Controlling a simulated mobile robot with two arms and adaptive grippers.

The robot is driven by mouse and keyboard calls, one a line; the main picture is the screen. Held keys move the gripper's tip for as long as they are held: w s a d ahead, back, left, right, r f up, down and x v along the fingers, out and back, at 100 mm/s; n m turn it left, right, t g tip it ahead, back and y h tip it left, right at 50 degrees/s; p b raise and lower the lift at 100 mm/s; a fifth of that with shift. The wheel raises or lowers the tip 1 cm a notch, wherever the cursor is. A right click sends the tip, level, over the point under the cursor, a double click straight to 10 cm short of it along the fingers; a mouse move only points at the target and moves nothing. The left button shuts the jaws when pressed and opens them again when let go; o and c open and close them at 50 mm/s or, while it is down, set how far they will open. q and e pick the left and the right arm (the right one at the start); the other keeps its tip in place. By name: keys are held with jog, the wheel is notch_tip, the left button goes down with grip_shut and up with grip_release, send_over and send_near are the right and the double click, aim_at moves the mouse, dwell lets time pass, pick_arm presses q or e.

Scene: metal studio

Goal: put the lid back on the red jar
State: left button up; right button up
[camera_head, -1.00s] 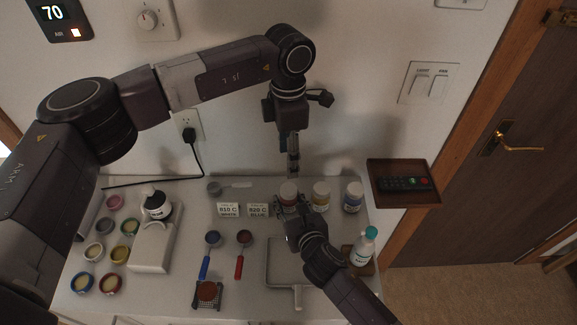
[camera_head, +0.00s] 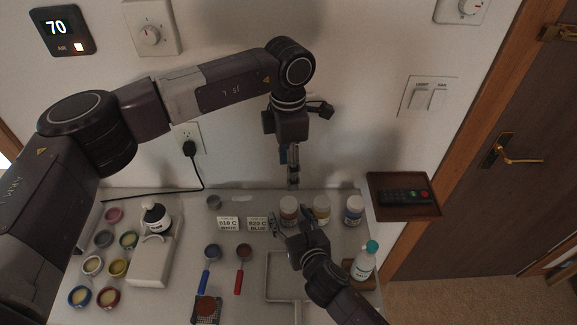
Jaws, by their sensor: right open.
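The red jar (camera_head: 288,206) stands upright on the back of the worktop, at the left end of a row of three jars. Its top looks reddish-brown; I cannot tell whether a lid sits on it. My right gripper (camera_head: 290,218) is open in front of the jar, its fingers spread and apart from it as far as I can see. My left gripper (camera_head: 293,178) points down just behind and above the red jar; it is seen edge-on and its jaws are unclear. A small grey round thing (camera_head: 214,202) lies further left at the back; I cannot tell if it is a lid.
A yellow jar (camera_head: 321,209) and a blue jar (camera_head: 353,210) stand close on the right. A teal-capped bottle (camera_head: 365,262) is at the right edge. Label cards (camera_head: 257,223), a tray (camera_head: 280,278), two scoops and several small bowls (camera_head: 93,265) occupy the worktop.

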aim_at(292, 220)
jog(key=v, duration=0.6)
jog(key=shift+s+d+r, duration=0.1)
jog(key=shift+s, duration=0.1)
